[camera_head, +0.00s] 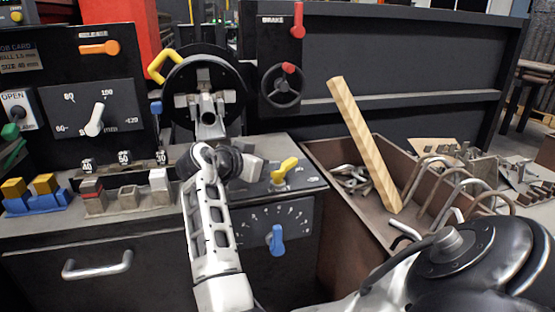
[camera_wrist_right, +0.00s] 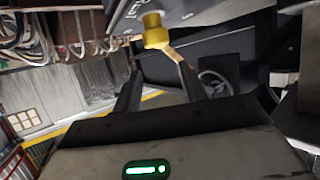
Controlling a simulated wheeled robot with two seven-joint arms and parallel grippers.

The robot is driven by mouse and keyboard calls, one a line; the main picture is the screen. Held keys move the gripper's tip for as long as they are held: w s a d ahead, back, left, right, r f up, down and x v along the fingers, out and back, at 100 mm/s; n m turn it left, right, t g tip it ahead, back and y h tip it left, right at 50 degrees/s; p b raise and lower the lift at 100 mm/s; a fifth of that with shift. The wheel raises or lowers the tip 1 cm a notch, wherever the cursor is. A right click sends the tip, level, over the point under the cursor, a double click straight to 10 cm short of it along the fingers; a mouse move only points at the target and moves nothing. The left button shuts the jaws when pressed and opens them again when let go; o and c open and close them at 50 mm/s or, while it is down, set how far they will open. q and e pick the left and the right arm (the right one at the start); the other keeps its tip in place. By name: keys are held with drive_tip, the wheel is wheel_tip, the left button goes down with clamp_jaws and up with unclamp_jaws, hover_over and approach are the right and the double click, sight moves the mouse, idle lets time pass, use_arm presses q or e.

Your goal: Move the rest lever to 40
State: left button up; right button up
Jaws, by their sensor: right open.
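The yellow lever (camera_head: 284,170) sits on a sloped dark panel (camera_head: 305,180) at the middle of the bench; I take it as the rest lever. In the right wrist view the yellow lever (camera_wrist_right: 153,30) shows ahead of the finger tips, its hub on a dark plate with white lettering. My right gripper (camera_head: 262,172) is just left of the lever in the head view. Its two dark fingers stand apart in the wrist view (camera_wrist_right: 158,60), with the lever's arm reaching close to the right finger; I cannot tell whether they touch. The lever's scale is not readable. My left gripper is not in view.
A blue knob (camera_head: 277,240) on a dial is below the panel. Blocks (camera_head: 130,196) near labels 40, 50 and 30 stand at left. A dark wheel (camera_head: 205,92) is behind my arm. A brown bin (camera_head: 330,225) with metal hooks and a wooden bar (camera_head: 364,145) is at right.

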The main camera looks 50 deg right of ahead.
drive_tip(key=v, duration=0.5)
drive_tip(key=shift+a+r, duration=0.1)
drive_tip(key=shift+a, duration=0.1)
idle(0.3)
